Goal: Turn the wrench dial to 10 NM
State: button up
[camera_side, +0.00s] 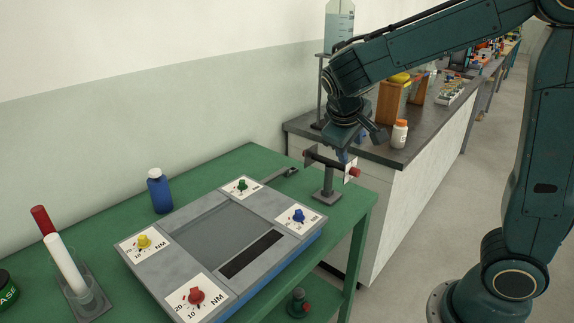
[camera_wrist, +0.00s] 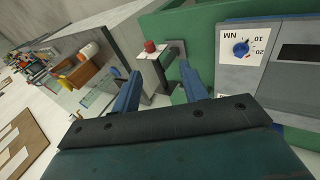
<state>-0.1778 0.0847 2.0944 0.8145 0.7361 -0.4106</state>
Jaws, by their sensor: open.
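A grey panel (camera_side: 180,212) on the green table carries a yellow dial (camera_side: 144,241), a green dial (camera_side: 242,184), a blue dial (camera_side: 299,215) and a red dial (camera_side: 196,296), each on a white card; NM and numbers such as 10 and 20 are legible on several. I cannot tell which is the wrench dial, nor its exact setting. The blue dial also shows in the wrist view (camera_wrist: 240,48). My gripper (camera_side: 343,156) is open and empty, just above a grey stand (camera_side: 328,186) with a red-ended crossbar. In the wrist view its fingers (camera_wrist: 160,88) are spread, apart from the dials.
A blue bottle (camera_side: 160,192) stands behind the panel. Red and white cylinders (camera_side: 62,255) stand at the left. A dark bench (camera_side: 425,135) with a white bottle (camera_side: 399,134) lies beyond the table. The air above the panel is clear.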

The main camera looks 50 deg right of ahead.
jog(key=s+a+r+t+y, duration=0.3)
jog(key=s+a+y, duration=0.2)
jog(key=s, duration=0.6)
jog(key=shift+s+a+r, duration=0.35)
jog(key=shift+a, duration=0.25)
dwell(0.5)
jog(key=shift+t+y, duration=0.5)
jog(key=shift+y, duration=0.2)
jog(key=shift+s+a+f, duration=0.1)
jog(key=shift+s+a, duration=0.4)
jog(key=shift+s, duration=0.35)
jog(key=shift+s+a, duration=0.55)
jog(key=shift+s, duration=0.25)
jog(key=shift+s+a+f, duration=0.1)
jog(key=shift+s+a, duration=0.4)
jog(key=shift+s, duration=0.35)
